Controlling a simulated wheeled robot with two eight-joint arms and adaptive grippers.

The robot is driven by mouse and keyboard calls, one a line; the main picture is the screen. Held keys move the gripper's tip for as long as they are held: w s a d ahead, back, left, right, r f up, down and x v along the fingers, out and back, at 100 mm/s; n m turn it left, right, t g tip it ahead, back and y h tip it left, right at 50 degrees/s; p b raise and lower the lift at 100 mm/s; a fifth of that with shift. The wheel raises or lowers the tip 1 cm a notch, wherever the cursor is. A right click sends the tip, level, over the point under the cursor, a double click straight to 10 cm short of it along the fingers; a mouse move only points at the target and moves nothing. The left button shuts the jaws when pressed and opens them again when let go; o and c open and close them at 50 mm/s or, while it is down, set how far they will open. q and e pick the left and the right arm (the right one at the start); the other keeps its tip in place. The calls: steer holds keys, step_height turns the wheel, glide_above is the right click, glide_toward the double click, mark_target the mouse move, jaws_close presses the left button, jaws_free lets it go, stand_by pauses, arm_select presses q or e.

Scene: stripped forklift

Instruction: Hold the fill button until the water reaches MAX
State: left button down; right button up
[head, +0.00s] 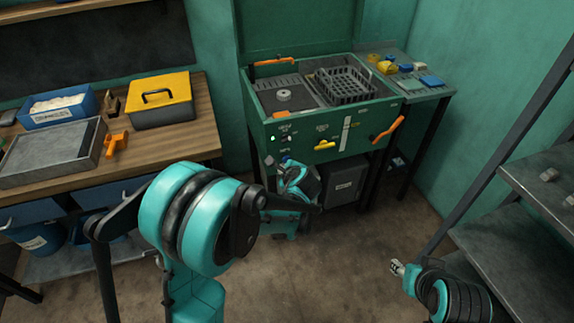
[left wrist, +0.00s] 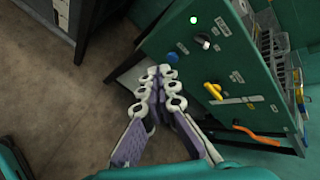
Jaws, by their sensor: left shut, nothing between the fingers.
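The green washer cabinet (head: 300,135) stands at the back, its front panel facing me. In the left wrist view the panel (left wrist: 228,55) carries a round blue button (left wrist: 172,57), a lit green lamp (left wrist: 194,20) and a black knob (left wrist: 203,41). My left gripper (left wrist: 160,73) is shut and empty, its fingertips close to the blue button; I cannot tell whether they touch it. In the head view my left gripper (head: 271,161) is at the panel's lower left. A pale vertical strip (head: 346,133) is on the panel; its marks are unreadable. My right gripper (head: 397,267) hangs apart at the lower right; its jaws are too small to judge.
A yellow handle (head: 325,145) and an orange lever (head: 388,129) stick out of the panel. A black basket (head: 345,85) sits in the cabinet top. A wooden bench (head: 200,125) is at left, metal shelves (head: 535,165) at right. The floor between is clear.

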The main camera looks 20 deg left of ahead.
arm_select(q)
steer(key=w+d+f+m+t+y, duration=0.1)
steer(key=w+d+f+m, duration=0.1)
steer(key=f+m, duration=0.3)
steer(key=w+d+f+m+t+y+p, duration=0.1)
steer(key=w+f+m, duration=0.3)
steer(key=f, duration=0.5)
steer(key=shift+w+d+m+t+y, duration=0.3)
steer(key=shift+d+m+t, duration=0.25)
steer(key=shift+m, duration=0.55)
steer(key=shift+a, duration=0.1)
steer(key=b, duration=0.3)
glide_toward(285, 161)
steer(key=f+x, duration=0.1)
steer(key=x, duration=0.5)
steer(key=shift+w+a+r, duration=0.1)
steer(key=shift+a+r, duration=0.1)
steer(key=shift+r, duration=0.15)
